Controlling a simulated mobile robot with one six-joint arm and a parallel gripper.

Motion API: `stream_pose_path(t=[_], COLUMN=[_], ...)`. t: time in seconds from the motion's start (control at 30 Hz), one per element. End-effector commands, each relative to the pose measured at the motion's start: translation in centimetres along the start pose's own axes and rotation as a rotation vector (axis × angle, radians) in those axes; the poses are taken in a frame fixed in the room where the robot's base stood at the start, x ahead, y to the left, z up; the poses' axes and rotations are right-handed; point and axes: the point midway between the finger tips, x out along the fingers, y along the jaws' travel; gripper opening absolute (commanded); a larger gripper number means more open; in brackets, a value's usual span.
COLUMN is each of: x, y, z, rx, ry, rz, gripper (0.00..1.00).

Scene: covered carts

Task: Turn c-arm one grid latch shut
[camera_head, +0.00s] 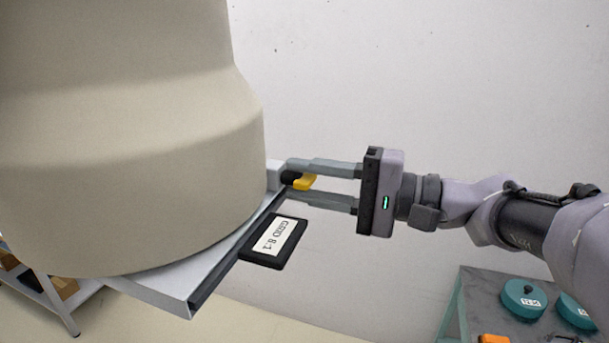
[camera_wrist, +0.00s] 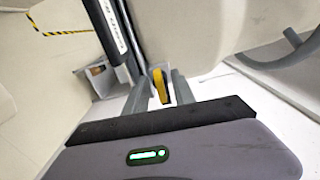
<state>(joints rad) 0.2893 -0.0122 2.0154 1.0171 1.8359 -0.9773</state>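The grid latch (camera_head: 302,182) is a small yellow lever on a black pivot, at the corner of the pale housing under the big beige c-arm head (camera_head: 130,140). My gripper (camera_head: 302,178) reaches in from the right with its two grey fingers apart, one above and one below the latch. In the wrist view the yellow latch (camera_wrist: 160,86) lies between the fingertips (camera_wrist: 160,84), with what looks like a gap on each side. Whether a finger touches it is hard to tell. A black grid handle labelled "GRID 8:1" (camera_head: 274,242) sticks out of the slot below.
A metal rail (camera_head: 230,258) edges the housing near the lower finger. A grey-topped cart (camera_head: 480,285) with teal round items (camera_head: 524,299) stands at lower right. A shelf (camera_head: 40,287) is at lower left. The wall behind the gripper is bare.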

Motion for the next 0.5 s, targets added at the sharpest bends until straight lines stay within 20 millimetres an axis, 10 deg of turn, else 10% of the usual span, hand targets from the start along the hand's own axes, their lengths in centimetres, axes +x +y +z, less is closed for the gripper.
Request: stream_pose_path(t=[0.27,0.4,0.5], x=[0.16,0.15,0.14], y=[0.02,0.02,0.02], z=[0.01,0.01,0.01], rx=[0.0,0.0,0.0], ry=[0.0,0.0,0.0], rz=[0.0,0.0,0.001], gripper=[0.29,0.01,0.0])
